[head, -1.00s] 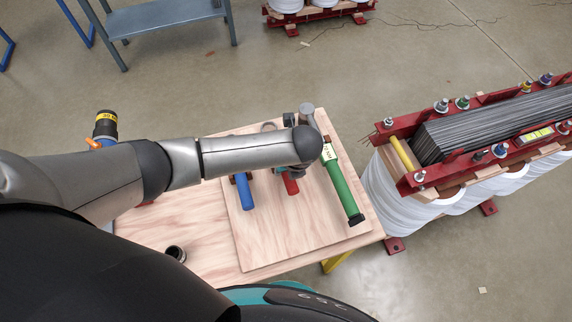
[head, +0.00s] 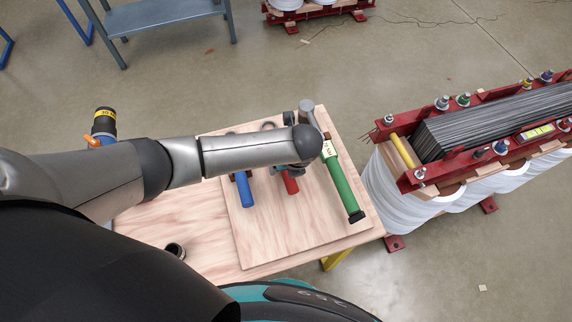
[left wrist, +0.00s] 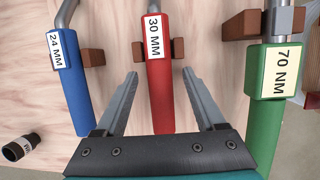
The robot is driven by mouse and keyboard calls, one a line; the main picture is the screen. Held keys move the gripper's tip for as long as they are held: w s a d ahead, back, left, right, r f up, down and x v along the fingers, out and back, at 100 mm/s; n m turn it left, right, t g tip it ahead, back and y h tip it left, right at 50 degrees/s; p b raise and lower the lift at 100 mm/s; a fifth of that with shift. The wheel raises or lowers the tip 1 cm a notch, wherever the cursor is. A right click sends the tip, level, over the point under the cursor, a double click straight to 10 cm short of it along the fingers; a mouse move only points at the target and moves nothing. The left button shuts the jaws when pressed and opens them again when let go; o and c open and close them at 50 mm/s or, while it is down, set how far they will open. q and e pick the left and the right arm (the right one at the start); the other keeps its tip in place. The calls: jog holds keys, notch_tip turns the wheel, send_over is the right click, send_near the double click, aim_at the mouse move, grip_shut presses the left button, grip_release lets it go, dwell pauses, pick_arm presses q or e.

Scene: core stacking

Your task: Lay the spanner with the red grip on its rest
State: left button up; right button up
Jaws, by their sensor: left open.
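The spanner with the red grip, marked 30 MM, (left wrist: 158,85) lies on the wooden board, its shaft pointing away at the top of the left wrist view. Brown rest blocks (left wrist: 178,49) show beside its grip near the label. In the head view its red grip (head: 290,184) shows just below my arm, which hides most of the rest of it. My left gripper (left wrist: 160,74) is open, with one finger on each side of the red grip in the left wrist view. My right gripper is out of view.
A blue-gripped spanner marked 24 MM (left wrist: 75,85) lies to the left. A green-gripped tool marked 70 NM (head: 342,185) lies to the right. A small black socket (head: 175,251) stands front left. A black cylinder with yellow band (head: 104,122) is at the far left.

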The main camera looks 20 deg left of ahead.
pick_arm(q)
jog(key=p+v, duration=0.4)
jog(key=v, duration=1.1)
jog(key=shift+r, duration=0.15)
